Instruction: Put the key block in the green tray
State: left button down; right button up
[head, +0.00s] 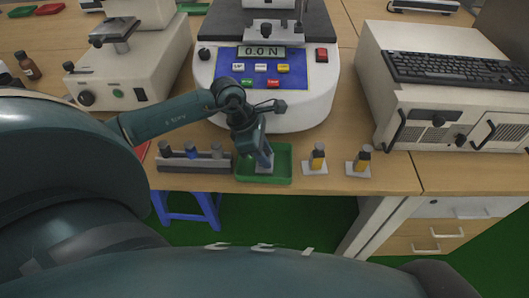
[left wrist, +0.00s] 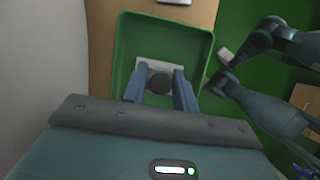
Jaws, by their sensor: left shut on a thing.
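The green tray (head: 283,178) sits at the front edge of the table in the head view. It fills the middle of the left wrist view (left wrist: 122,55). My left gripper (head: 264,160) points down into the tray. Its blue-grey fingers (left wrist: 160,90) are shut on the key block (left wrist: 160,83), which has a dark round post on a pale square base. The base appears within the tray's walls. Whether it touches the tray floor is hard to tell. In the head view the fingers hide most of the block.
A grey rack (head: 190,164) with several posts stands just left of the tray. A force tester (head: 265,80) stands close behind.

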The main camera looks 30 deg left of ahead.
pick_arm(q)
jog(key=shift+f, duration=0.15)
jog(key=shift+f, duration=0.15)
jog(key=c, duration=1.1)
grip_release()
